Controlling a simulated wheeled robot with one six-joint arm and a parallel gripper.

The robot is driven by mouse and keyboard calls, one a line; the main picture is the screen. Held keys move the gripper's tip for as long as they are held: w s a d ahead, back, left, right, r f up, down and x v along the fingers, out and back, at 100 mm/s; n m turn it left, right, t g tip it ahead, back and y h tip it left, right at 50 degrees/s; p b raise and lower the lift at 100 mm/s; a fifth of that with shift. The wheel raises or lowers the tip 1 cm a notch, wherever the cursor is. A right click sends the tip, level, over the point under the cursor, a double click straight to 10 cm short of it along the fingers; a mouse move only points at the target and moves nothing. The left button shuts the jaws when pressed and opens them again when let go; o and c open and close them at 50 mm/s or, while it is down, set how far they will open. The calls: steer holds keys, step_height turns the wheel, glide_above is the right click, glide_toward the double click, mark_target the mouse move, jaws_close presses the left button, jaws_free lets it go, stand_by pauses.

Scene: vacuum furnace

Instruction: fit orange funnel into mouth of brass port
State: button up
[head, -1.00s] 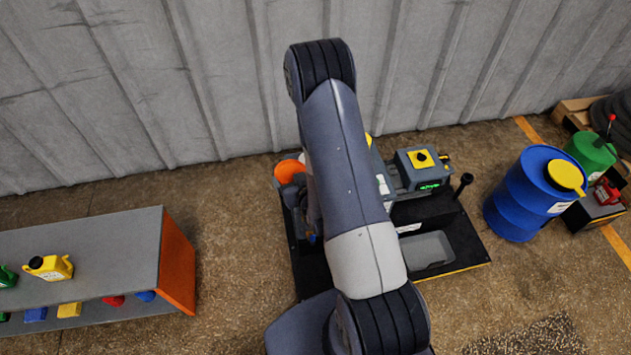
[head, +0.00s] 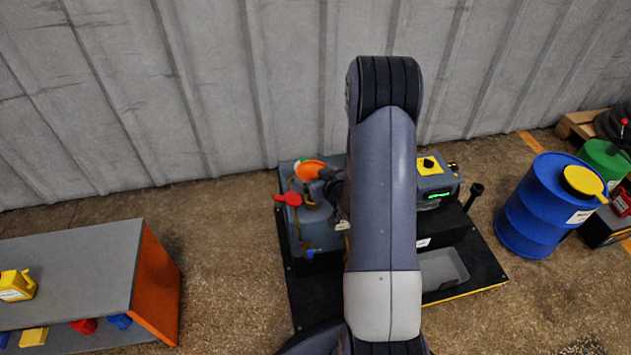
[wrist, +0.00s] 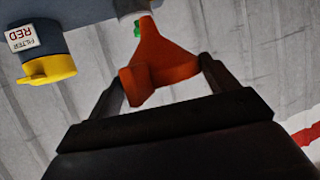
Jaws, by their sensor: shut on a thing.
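The orange funnel (head: 311,168) is above the back left part of the machine in the head view. It also fills the middle of the wrist view (wrist: 163,55), its wide end nearer the camera. My gripper (wrist: 163,70) is shut on the funnel, one finger on each side; in the head view the gripper (head: 328,184) shows dark beside it. I cannot make out the mouth of the brass port; brass-coloured piping (head: 297,222) runs down the machine's left side. Whether the funnel touches anything is unclear.
A grey box with a yellow top (head: 428,166) stands right of my arm. In the wrist view a yellow cap (wrist: 47,70) is at left. A blue drum (head: 540,210) stands right; a grey bench (head: 75,262) stands left.

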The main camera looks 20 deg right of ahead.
steer(key=shift+f, duration=0.2)
steer(key=shift+f+b, duration=1.35)
steer(key=shift+f, duration=1.5)
steer(key=shift+f+b, duration=0.65)
steer(key=shift+b, duration=0.15)
steer(key=shift+f+b, duration=0.3)
steer(key=shift+b, duration=0.15)
steer(key=o, duration=0.9)
steer(key=p+v, duration=0.2)
steer(key=v, duration=0.8)
steer(key=shift+s+r, duration=0.2)
steer(key=shift+s, duration=0.15)
steer(key=shift+w, duration=0.1)
